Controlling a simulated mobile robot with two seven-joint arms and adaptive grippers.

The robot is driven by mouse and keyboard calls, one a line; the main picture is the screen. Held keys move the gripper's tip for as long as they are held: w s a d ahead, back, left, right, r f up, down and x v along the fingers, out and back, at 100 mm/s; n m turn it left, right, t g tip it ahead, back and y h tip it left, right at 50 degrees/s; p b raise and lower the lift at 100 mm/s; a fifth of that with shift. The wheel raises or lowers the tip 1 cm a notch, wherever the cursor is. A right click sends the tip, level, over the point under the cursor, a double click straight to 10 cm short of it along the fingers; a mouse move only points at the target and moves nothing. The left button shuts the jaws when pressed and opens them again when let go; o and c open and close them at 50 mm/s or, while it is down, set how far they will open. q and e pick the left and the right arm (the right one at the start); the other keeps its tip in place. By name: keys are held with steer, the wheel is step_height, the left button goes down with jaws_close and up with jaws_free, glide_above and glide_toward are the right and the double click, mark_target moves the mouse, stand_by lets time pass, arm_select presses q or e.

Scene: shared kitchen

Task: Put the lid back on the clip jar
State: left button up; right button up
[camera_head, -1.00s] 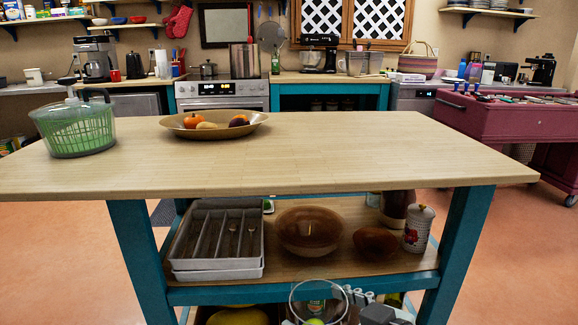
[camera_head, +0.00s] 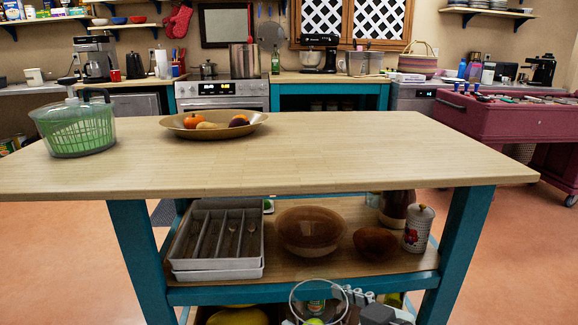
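A clear round glass piece with a thin rim, which looks like the jar's lid (camera_head: 306,283), shows at the bottom centre, in front of the lower shelf edge. My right gripper (camera_head: 350,295), grey and dark, reaches in from the bottom right and appears shut on the lid's right side. The shelf contents show through the glass. My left gripper is out of view. I cannot make out an open clip jar. A white canister with a red flower pattern (camera_head: 417,232) stands upright on the middle shelf at the right, with its own top on.
The wooden island top (camera_head: 330,160) is mostly clear. It holds a green salad spinner (camera_head: 75,130) at the left and a fruit bowl (camera_head: 190,131). Below are a grey cutlery tray (camera_head: 215,268), a brown bowl (camera_head: 310,232) and a smaller brown bowl (camera_head: 376,243).

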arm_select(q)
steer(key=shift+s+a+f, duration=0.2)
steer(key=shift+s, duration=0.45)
arm_select(e)
steer(key=shift+r, duration=0.1)
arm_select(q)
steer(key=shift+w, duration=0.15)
